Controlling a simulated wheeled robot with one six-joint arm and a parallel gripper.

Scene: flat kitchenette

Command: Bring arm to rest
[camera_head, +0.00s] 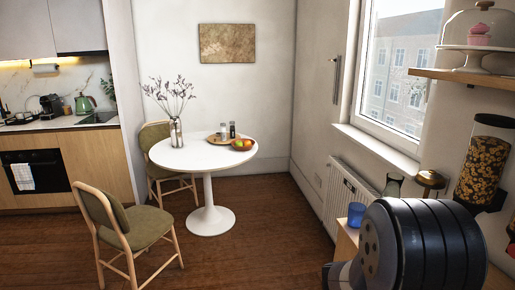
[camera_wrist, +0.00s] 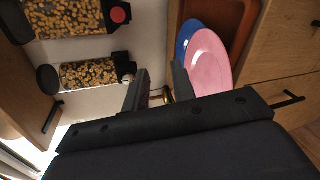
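My gripper (camera_wrist: 160,82) shows in the wrist view. Its two dark fingers stand apart with a gap between them, and nothing is held in the gap. A pink plate (camera_wrist: 209,63) stands just to the right of the fingers, with a blue plate (camera_wrist: 188,38) partly behind it. In the head view my dark, rounded arm fills the lower right corner. The gripper's fingers are hidden in that view.
Cereal dispensers (camera_wrist: 88,74) are left of the fingers in the wrist view. A round white table (camera_head: 190,157) and chairs (camera_head: 135,230) stand further left. Open floor (camera_head: 270,235) lies between.

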